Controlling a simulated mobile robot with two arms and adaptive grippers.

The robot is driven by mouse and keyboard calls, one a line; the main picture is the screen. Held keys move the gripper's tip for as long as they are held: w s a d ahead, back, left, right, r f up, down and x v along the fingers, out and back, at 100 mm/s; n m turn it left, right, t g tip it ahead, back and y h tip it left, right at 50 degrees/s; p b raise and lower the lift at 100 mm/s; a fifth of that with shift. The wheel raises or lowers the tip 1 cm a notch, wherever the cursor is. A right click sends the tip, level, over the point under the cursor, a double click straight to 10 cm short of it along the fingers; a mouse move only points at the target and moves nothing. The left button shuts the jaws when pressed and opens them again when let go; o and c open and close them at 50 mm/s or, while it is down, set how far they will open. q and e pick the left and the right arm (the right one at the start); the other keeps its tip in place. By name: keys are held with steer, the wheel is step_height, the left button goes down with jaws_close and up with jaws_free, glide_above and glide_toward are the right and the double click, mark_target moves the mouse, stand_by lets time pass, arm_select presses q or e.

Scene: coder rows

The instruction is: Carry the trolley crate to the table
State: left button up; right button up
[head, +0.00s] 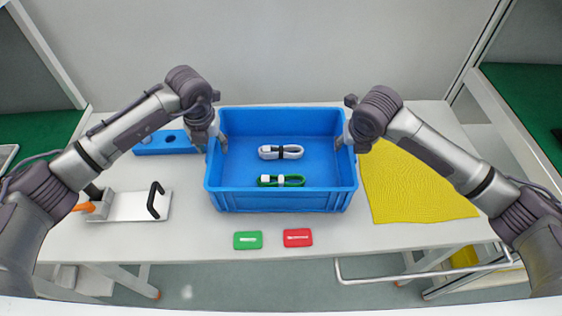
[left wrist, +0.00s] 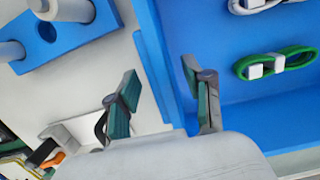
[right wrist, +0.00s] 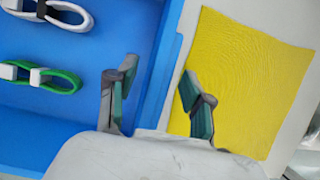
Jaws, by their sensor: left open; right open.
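The blue crate (head: 282,200) stands upright on the white table (head: 300,232) in the head view. It holds a white cable bundle (head: 281,152) and a green cable bundle (head: 281,181). My left gripper (head: 218,142) is open at the crate's left wall. In the left wrist view its fingers (left wrist: 165,105) stand on either side of that wall, one inside and one outside. My right gripper (head: 345,142) is open at the right wall. In the right wrist view its fingers (right wrist: 158,100) straddle that wall too. I cannot tell whether any finger touches the crate.
A yellow mat (head: 415,190) lies right of the crate. A blue block with holes (head: 165,143) and a white plate with a black handle (head: 125,207) lie left. A green box (head: 247,240) and a red box (head: 298,237) lie at the front edge.

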arm_select(q)
steer(key=shift+c, duration=0.2)
arm_select(e)
steer(key=shift+c, duration=0.2)
arm_select(q)
jaws_close()
arm_select(e)
jaws_close()
arm_select(q)
steer(key=shift+w+r, duration=0.1)
steer(key=shift+r, duration=0.1)
arm_select(e)
steer(key=shift+w+r, duration=0.1)
steer(key=shift+r, duration=0.15)
